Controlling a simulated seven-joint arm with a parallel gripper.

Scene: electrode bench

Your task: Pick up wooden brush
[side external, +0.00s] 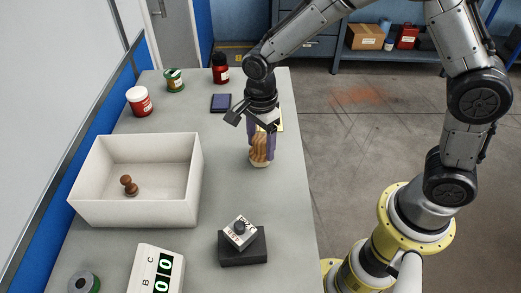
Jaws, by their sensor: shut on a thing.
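The wooden brush (259,156) has a light, striped wood grain and stands roughly upright near the bench's right edge. My gripper (261,140) points down from above with its purple fingers on either side of the brush's upper part. It is shut on the brush. The fingers and wrist hide the brush's top. Whether the brush's lower end touches the bench or is slightly above it, I cannot tell.
A white open box (88,205) holding a small brown wooden piece (129,186) is at left. A dark block (243,252) with a labelled item is in front. A digit display (157,267) is nearest.

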